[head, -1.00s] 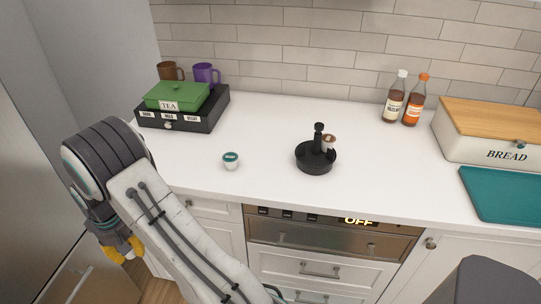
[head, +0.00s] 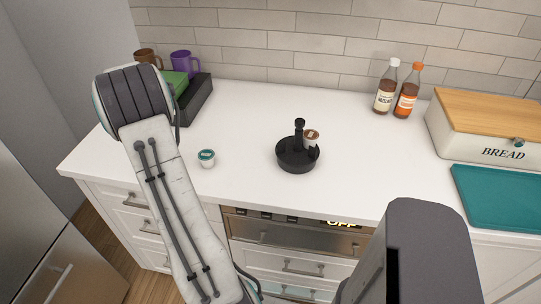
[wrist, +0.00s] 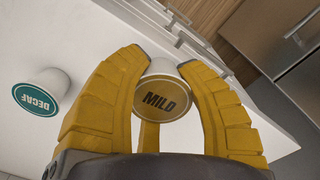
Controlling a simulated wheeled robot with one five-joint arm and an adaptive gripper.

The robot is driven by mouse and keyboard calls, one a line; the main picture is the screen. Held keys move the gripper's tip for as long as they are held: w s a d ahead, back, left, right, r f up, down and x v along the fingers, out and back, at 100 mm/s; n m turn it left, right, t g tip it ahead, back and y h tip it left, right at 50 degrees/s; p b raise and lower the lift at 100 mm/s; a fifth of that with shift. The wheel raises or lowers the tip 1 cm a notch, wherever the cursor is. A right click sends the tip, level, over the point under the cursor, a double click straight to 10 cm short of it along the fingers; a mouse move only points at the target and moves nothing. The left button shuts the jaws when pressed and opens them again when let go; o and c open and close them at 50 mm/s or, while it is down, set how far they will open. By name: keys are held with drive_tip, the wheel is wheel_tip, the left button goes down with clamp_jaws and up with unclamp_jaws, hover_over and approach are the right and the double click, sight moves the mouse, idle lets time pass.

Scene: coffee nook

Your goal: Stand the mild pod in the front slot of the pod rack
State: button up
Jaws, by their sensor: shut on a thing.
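The mild pod (wrist: 163,97) has a tan lid reading MILD and a white body. My gripper (wrist: 162,60) is shut on it, with yellow fingers on both sides, in the wrist view. In the head view my arm hides both gripper and pod. The pod rack (head: 297,162) is a round black stand with a central post, on the counter in the middle of the head view. A brown-lidded pod (head: 312,136) sits at its right side. The rack's front side shows no pod.
A dark drawer box (head: 195,103) and mugs are behind my arm. Two bottles (head: 385,90), a bread box (head: 475,135) and a teal board (head: 497,195) are right.

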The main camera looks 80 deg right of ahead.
drive_tip(key=s+d+r+m, duration=0.1)
drive_tip(key=s+d, duration=0.1)
drive_tip(key=s, duration=0.1)
drive_tip(key=s+d+r, duration=0.1)
drive_tip(key=s+d, duration=0.2)
drive_tip(key=s+d+r+m, duration=0.1)
drive_tip(key=s+d, duration=0.1)
drive_tip(key=s, duration=0.1)
drive_tip(key=shift+s+d+r+m, duration=0.3)
drive_tip(key=shift+s+d, duration=0.1)
drive_tip(key=s+d+r+m, duration=0.15)
drive_tip(key=s+r, duration=0.25)
drive_tip(key=s, duration=0.7)
drive_tip(key=s+r+m+p, duration=0.1)
drive_tip(key=s+r+m, duration=0.2)
drive_tip(key=s, duration=0.9)
drive_tip(key=s+d+r+m, duration=0.1)
drive_tip(key=s+r+m, duration=0.25)
drive_tip(key=s, duration=0.75)
drive_tip(key=p, duration=0.5)
hover_over(296, 159)
drive_tip(key=shift+n, duration=0.3)
wheel_tip(296, 159, down, 6)
drive_tip(key=shift+a+f, duration=0.1)
drive_tip(key=shift+f, duration=0.15)
drive_tip(key=shift+f+p, duration=0.55)
drive_tip(key=shift+f, duration=1.45)
drive_tip(key=shift+f+b, duration=0.55)
drive_tip(key=shift+f, duration=0.1)
